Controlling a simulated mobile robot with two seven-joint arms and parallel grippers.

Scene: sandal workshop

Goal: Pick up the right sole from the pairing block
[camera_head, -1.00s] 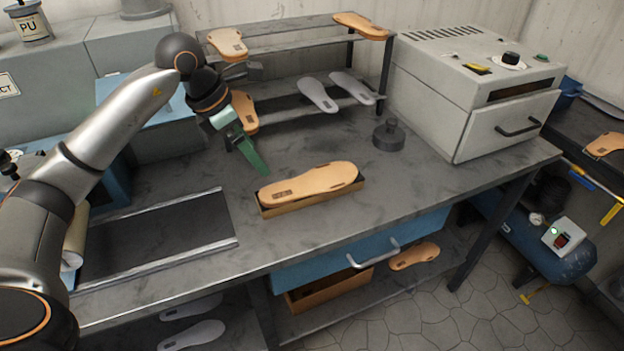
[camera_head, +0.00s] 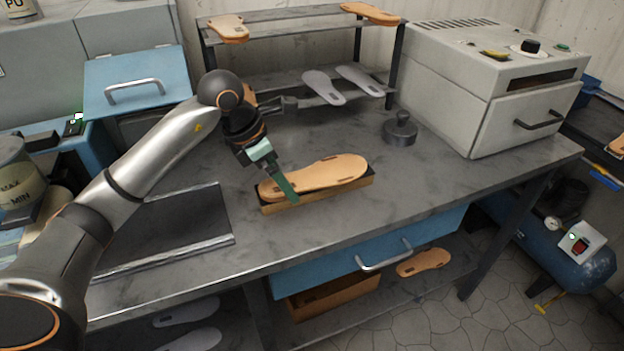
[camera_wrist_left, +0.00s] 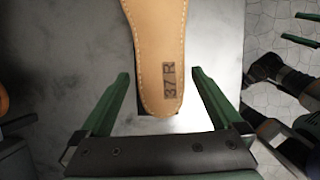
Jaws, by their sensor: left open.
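The right sole (camera_head: 318,177), tan with a stitched edge, lies on the wooden pairing block (camera_head: 335,191) on the workbench. My left gripper (camera_head: 286,192) is at the heel end of the sole in the head view. In the wrist view my left gripper (camera_wrist_left: 160,82) is open, with one green finger on each side of the heel and a gap on both sides. The block is mostly hidden under the sole there.
A rack (camera_head: 285,35) with tan and grey soles stands behind. A dark round weight (camera_head: 400,130) and a grey machine (camera_head: 490,85) stand to the right. A dark tray (camera_head: 175,228) lies to the left. The bench between block and weight is clear.

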